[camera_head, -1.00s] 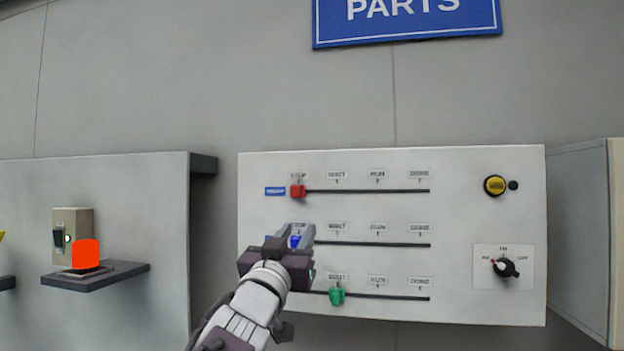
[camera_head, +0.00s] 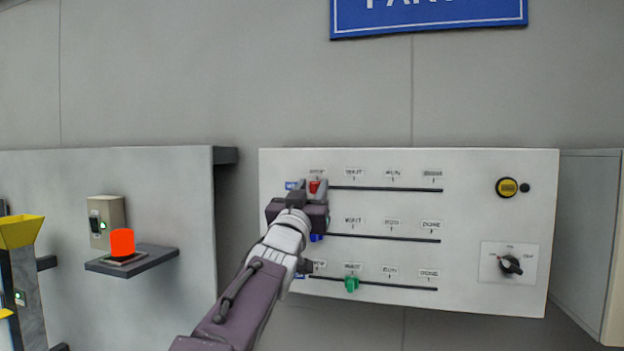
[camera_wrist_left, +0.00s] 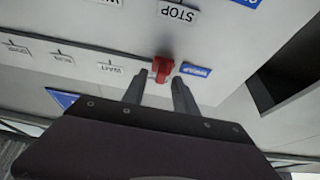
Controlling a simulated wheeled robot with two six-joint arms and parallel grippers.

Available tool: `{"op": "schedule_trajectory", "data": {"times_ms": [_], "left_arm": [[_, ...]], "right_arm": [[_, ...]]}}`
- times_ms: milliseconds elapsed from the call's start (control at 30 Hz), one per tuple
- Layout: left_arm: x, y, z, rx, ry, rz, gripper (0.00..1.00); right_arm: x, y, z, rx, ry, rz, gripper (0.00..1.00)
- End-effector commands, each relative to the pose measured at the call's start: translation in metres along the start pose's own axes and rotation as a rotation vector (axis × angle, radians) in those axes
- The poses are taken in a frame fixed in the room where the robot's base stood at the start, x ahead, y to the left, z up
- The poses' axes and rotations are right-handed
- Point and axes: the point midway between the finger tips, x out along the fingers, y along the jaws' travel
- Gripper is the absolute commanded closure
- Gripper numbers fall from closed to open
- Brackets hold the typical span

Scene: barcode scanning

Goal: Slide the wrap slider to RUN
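The top slider on the white panel has a red knob (camera_head: 314,187) at the left end of its slot, at the STOP end. In the left wrist view, which is upside down, the red knob (camera_wrist_left: 162,69) is beside a blue label (camera_wrist_left: 196,70) that appears to read WRAP. My left gripper (camera_head: 314,190) is open in front of the red knob, its fingers on either side in the head view. In the wrist view its fingertips (camera_wrist_left: 157,90) are just short of or level with the knob; contact cannot be told. The RUN label (camera_head: 393,175) is farther right. My right gripper is not in view.
A blue knob (camera_head: 316,237) on the middle slot is partly hidden by my left arm. A green knob (camera_head: 351,284) sits on the bottom slot. A yellow button (camera_head: 507,188) and rotary switch (camera_head: 511,264) are at the right. The top slot right of the red knob is clear.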

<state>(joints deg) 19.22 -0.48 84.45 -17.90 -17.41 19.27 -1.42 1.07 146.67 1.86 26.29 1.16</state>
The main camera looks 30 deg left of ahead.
Motion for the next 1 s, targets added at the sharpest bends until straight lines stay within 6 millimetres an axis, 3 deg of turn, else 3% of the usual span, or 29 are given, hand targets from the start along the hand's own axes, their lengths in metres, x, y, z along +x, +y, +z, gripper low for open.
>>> {"op": "schedule_trajectory", "data": {"times_ms": [233, 367, 1000], "left_arm": [[0.0018, 0.0000, 0.0017, -0.001, -0.001, 0.000, 0.65], [0.0017, 0.0000, 0.0015, -0.001, -0.001, 0.000, 0.99], [0.0015, -0.0001, 0.0014, -0.001, -0.001, 0.000, 1.00]], "right_arm": [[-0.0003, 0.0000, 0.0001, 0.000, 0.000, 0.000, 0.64], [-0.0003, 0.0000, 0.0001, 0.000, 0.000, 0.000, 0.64], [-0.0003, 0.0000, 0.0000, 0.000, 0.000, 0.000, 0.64]]}}
